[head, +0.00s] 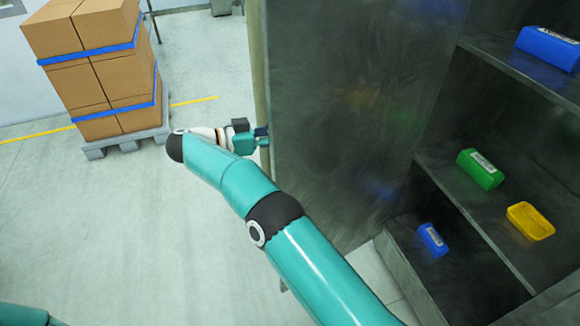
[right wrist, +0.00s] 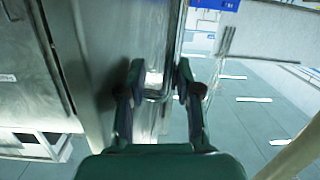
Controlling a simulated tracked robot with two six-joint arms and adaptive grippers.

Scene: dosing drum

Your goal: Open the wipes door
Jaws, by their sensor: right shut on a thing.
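The grey metal cabinet door (head: 345,110) stands swung outward in the middle of the head view, with the cabinet's shelves showing to its right. My right gripper (head: 264,138) is at the door's left edge, its arm reaching across in front of the door. In the right wrist view, the fingers of my right gripper (right wrist: 157,82) are on either side of a bar-shaped metal door handle (right wrist: 155,95) and shut on it. The handle is mostly hidden in the head view. My left gripper is out of view.
The shelves hold a blue box (head: 549,48), a green box (head: 480,169), a yellow tray (head: 530,221) and a small blue box (head: 432,240). Stacked cartons (head: 95,60) stand on a grey pallet (head: 125,138) at the back left. The floor left of the door is clear.

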